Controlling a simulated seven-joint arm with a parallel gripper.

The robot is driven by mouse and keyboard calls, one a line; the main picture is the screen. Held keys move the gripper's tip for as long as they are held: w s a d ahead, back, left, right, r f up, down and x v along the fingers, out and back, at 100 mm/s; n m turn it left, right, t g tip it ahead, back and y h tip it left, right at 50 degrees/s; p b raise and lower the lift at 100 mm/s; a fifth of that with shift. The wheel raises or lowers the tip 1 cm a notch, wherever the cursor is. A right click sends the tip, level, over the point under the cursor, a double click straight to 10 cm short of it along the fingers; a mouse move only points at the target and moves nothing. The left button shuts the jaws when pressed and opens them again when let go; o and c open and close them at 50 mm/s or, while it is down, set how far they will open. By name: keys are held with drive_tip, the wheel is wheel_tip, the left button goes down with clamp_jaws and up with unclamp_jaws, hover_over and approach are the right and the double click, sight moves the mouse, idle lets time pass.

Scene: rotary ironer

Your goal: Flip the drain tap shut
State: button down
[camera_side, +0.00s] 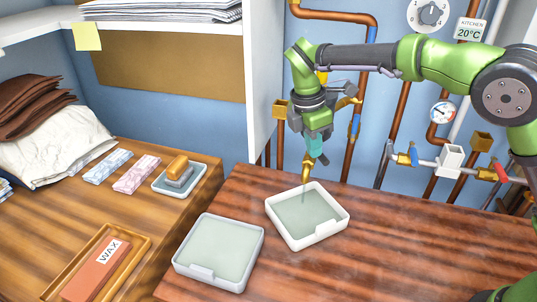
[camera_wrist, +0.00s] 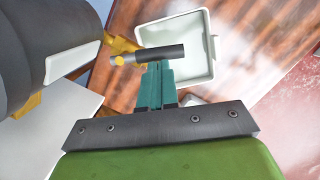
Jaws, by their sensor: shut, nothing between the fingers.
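The brass drain tap (camera_side: 307,171) points down over a white tray (camera_side: 271,222), and a thin stream shows below its spout. In the wrist view the tap's brass body (camera_wrist: 121,46) lies beyond my fingertips. In the wrist view the fingertips (camera_wrist: 157,68) are at the lever, close or touching; I cannot tell which. The lever is hard to make out in the side view.
A second shallow tray (camera_side: 204,284) stands left of the first. Pipes with blue-handled (camera_side: 412,153) and red-handled (camera_side: 501,171) valves run along the wall. A white shelf panel (camera_side: 262,85) stands left of my arm. The wooden top (camera_side: 420,245) right of the trays is clear.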

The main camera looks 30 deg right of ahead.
drive_tip(key=shift+s+d+n, duration=0.15)
drive_tip(key=shift+d+n, duration=0.15)
drive_tip(key=shift+n, duration=0.4)
drive_tip(key=n, duration=0.1)
drive_tip(key=d+n, duration=0.1)
drive_tip(key=n+t, duration=0.1)
drive_tip(key=shift+s+d+n, duration=0.25)
drive_tip(key=shift+d+n, duration=0.05)
drive_tip(key=shift+d, duration=0.05)
drive_tip(key=d+n, duration=0.1)
drive_tip(key=n, duration=0.2)
drive_tip(key=shift+w+d+n+t, duration=0.1)
drive_tip(key=shift+d+n+t, duration=0.2)
drive_tip(key=shift+d+n, duration=0.1)
drive_tip(key=shift+d, duration=0.15)
drive_tip(key=shift+w, duration=0.1)
